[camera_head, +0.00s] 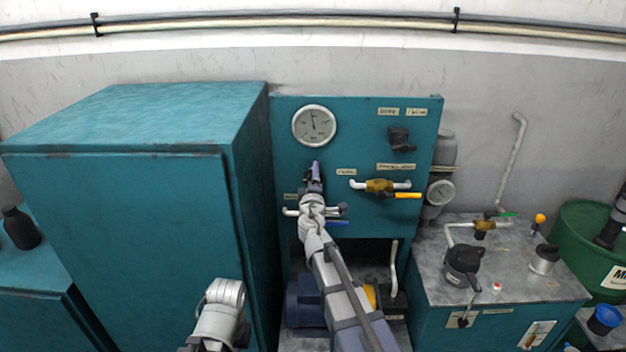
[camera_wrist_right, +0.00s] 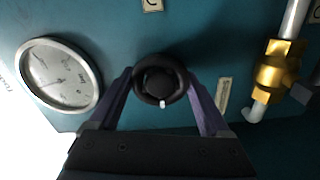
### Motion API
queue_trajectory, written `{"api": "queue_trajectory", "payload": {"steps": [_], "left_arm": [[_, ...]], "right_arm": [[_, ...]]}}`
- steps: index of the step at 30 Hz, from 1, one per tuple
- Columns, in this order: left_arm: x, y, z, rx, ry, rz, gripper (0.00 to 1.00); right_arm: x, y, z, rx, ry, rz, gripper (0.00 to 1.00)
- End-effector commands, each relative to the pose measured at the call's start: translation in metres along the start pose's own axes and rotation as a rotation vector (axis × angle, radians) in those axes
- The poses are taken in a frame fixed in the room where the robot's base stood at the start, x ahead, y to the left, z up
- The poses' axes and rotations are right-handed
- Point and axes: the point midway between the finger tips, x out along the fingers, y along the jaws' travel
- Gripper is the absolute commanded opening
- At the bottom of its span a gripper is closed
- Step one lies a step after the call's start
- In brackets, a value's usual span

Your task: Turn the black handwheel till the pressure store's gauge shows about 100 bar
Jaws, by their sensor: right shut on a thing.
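The black handwheel (camera_wrist_right: 160,80) is on the teal panel (camera_head: 355,130). In the right wrist view it sits between the two purple fingers of my right gripper (camera_wrist_right: 164,88), which is shut on it; a small white mark shows at its lower rim. In the head view my right gripper (camera_head: 315,170) covers the handwheel, below a large round gauge (camera_head: 314,125) whose needle points nearly straight up. A smaller gauge (camera_head: 440,192) is at the grey pressure store (camera_head: 446,150) right of the panel; its reading is too small to tell. My left gripper is out of view.
A brass valve with a yellow lever (camera_head: 407,195) is right of my right gripper. A valve with a blue lever (camera_head: 338,223) lies close below it. A tall teal cabinet (camera_head: 150,220) stands left. A teal tank (camera_head: 525,290) with fittings on top and a green drum (camera_head: 590,235) stand right.

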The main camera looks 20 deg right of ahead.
Motion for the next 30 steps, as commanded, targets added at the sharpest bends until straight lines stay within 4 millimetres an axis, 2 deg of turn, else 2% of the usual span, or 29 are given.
{"api": "queue_trajectory", "payload": {"steps": [10, 11, 15, 25, 30], "left_arm": [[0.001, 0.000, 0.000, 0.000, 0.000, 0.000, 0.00], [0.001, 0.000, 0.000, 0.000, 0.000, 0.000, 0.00], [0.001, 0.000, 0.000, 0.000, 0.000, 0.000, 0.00], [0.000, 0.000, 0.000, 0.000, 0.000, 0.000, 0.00], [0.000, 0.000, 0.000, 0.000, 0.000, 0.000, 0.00]], "right_arm": [[-0.001, -0.001, 0.001, 0.003, -0.001, 0.000, 0.25], [-0.001, -0.001, 0.001, 0.003, -0.001, 0.000, 0.83], [-0.001, -0.001, 0.001, 0.002, -0.001, 0.000, 0.99], [-0.003, 0.000, 0.000, 0.001, 0.000, 0.000, 1.00], [-0.018, 0.000, 0.001, 0.001, 0.001, 0.000, 1.00]]}}
